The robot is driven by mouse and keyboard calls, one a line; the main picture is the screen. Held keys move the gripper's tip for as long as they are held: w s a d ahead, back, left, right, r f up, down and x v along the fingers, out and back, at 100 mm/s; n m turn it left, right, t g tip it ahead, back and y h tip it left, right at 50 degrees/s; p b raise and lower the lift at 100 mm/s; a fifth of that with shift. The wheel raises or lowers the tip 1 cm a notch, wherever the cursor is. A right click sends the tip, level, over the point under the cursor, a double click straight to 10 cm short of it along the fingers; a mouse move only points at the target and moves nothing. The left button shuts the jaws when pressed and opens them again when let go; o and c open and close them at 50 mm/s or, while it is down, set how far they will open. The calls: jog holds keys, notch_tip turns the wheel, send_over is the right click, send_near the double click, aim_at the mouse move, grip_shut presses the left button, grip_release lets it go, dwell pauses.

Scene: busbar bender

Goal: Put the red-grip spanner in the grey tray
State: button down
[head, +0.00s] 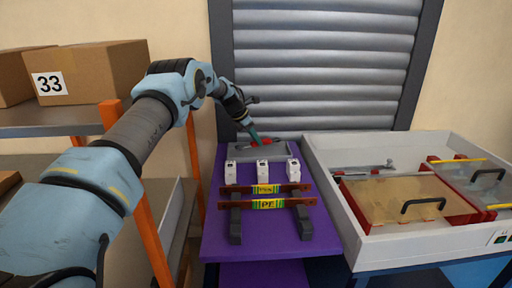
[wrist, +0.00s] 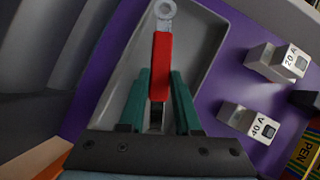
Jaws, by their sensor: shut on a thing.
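The red-grip spanner (wrist: 161,62) is held between the teal fingers of my gripper (wrist: 160,92), its grey ring end pointing away from the gripper. In the head view its red grip (head: 268,140) is small beside my gripper (head: 256,137). The grey tray (wrist: 203,75) lies beneath the spanner in the wrist view. In the head view the tray (head: 222,152) is at the back of the purple table, partly hidden by the arm. The spanner is over the tray; I cannot tell whether it touches the tray floor.
Three white breaker blocks (head: 263,171) stand just in front of the tray. Two labelled busbars (head: 265,203) rest on dark supports nearer the front of the purple table (head: 222,243). A white bin (head: 360,252) stands at right; shelving with cardboard boxes (head: 98,75) is at left.

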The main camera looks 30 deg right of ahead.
aim_at(253, 142)
jog(key=shift+f+p, duration=0.6)
jog(key=shift+f, duration=1.35)
jog(key=shift+f, duration=0.15)
jog(key=c, duration=0.6)
grip_release()
jog(key=shift+a+r+p, duration=0.1)
jog(key=shift+r+p, duration=0.2)
jog(key=shift+r, duration=0.15)
jog(key=p+v, duration=0.6)
jog(key=v, duration=0.4)
jog(key=shift+r, duration=0.2)
jog(key=shift+a+r+p, duration=0.3)
jog(key=shift+a+r, duration=0.05)
